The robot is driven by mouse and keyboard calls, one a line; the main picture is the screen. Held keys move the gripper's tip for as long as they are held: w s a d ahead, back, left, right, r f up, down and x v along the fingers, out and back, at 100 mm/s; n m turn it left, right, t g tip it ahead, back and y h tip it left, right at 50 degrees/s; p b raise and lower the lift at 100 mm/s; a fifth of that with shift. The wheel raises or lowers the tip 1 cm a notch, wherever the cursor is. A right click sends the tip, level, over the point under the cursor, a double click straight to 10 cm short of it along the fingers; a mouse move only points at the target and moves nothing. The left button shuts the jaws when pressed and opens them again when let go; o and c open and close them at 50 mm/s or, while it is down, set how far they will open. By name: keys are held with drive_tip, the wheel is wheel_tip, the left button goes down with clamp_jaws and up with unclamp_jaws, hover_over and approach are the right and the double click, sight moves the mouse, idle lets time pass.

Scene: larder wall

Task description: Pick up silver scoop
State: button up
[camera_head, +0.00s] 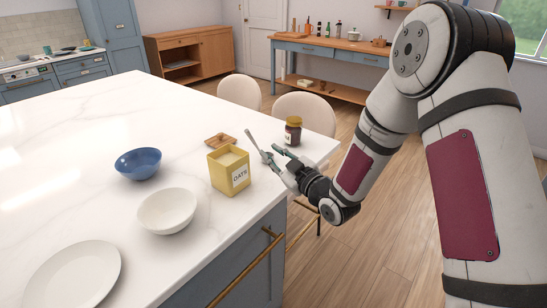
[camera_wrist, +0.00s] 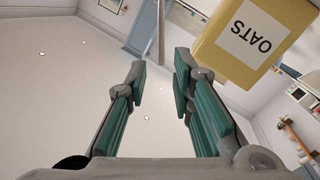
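A slim grey piece, which looks like the silver scoop's handle (camera_head: 252,138), stands tilted just beyond my fingertips, behind the yellow oats box (camera_head: 227,170). A thin grey upright bar shows beyond the fingers in the wrist view (camera_wrist: 161,32); it may be the same handle. The scoop's bowl cannot be made out. My gripper (camera_head: 276,154) is above the counter's right edge, right of the oats box. In the wrist view my gripper (camera_wrist: 160,78) is open, with a clear gap between its teal pads. The oats box also shows at upper right there (camera_wrist: 238,50).
A dark jar with a yellow lid (camera_head: 293,131) stands close behind my gripper. A wooden piece (camera_head: 221,139) lies behind the box. A blue bowl (camera_head: 138,163), white bowl (camera_head: 168,210) and white plate (camera_head: 74,274) are to the left. The left of the white counter (camera_head: 60,150) is clear.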

sight(252, 138)
drive_tip(key=x, duration=0.6)
drive_tip(key=shift+x, duration=3)
clamp_jaws()
